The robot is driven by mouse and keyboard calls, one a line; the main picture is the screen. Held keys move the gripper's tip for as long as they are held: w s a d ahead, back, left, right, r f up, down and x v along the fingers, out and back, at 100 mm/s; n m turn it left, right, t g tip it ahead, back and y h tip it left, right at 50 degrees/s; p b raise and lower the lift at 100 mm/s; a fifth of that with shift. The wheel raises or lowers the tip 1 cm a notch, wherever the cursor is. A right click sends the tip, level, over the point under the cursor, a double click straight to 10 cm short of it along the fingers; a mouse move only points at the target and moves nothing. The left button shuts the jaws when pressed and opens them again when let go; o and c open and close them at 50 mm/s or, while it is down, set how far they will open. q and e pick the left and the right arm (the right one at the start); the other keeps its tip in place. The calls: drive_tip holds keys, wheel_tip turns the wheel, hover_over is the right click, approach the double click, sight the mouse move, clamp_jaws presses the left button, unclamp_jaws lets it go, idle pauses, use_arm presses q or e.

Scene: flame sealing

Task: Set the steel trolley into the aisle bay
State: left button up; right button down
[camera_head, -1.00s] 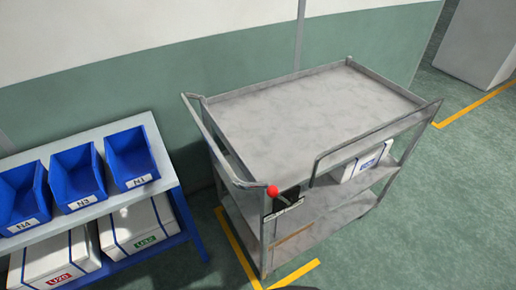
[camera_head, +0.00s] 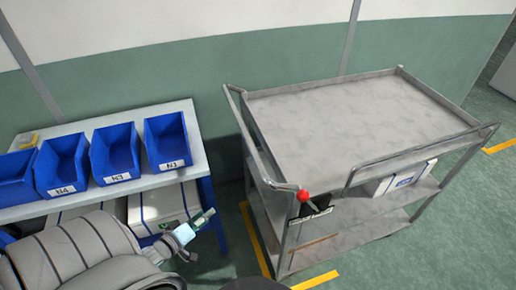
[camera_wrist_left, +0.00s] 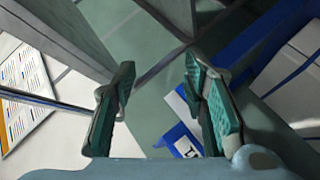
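The steel trolley (camera_head: 360,118) stands upright right of centre in the head view, a grey frame with several shelves. Its tubular push handle (camera_head: 262,150) is on its left end. A red-knobbed lever (camera_head: 303,197) sits at its near left corner. Yellow floor lines (camera_head: 257,240) run along its left end and by its near left corner. My left gripper (camera_head: 205,217) is at lower left, apart from the trolley, in front of the bin table. In the left wrist view its fingers (camera_wrist_left: 160,105) are apart with nothing between them. My right gripper is not in view.
A table (camera_head: 193,133) with several blue bins (camera_head: 166,142) stands left of the trolley, with white boxes (camera_head: 165,207) below. A white box (camera_head: 408,178) lies on a trolley shelf. A wall (camera_head: 220,70) is behind. Green floor is clear at lower right.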

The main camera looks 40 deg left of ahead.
use_arm(q)
drive_tip(key=w+r+n+t+h, duration=0.2)
drive_tip(key=w+r+t, duration=0.15)
drive_tip(key=r, duration=0.65)
drive_tip(key=n+t+h, duration=0.2)
drive_tip(key=h, duration=0.1)
approach(251, 147)
drive_tip(key=shift+n, duration=0.3)
drive_tip(key=x, duration=0.3)
drive_tip(key=f+x, duration=0.1)
drive_tip(key=x, duration=0.2)
drive_tip(key=b+x, duration=0.1)
drive_tip(key=x, duration=0.2)
drive_tip(key=shift+w+a+f, duration=0.1)
drive_tip(key=shift+w+a, duration=0.25)
drive_tip(key=shift+w, duration=0.2)
drive_tip(key=shift+w+d, duration=0.15)
drive_tip(key=shift+w, duration=0.3)
clamp_jaws()
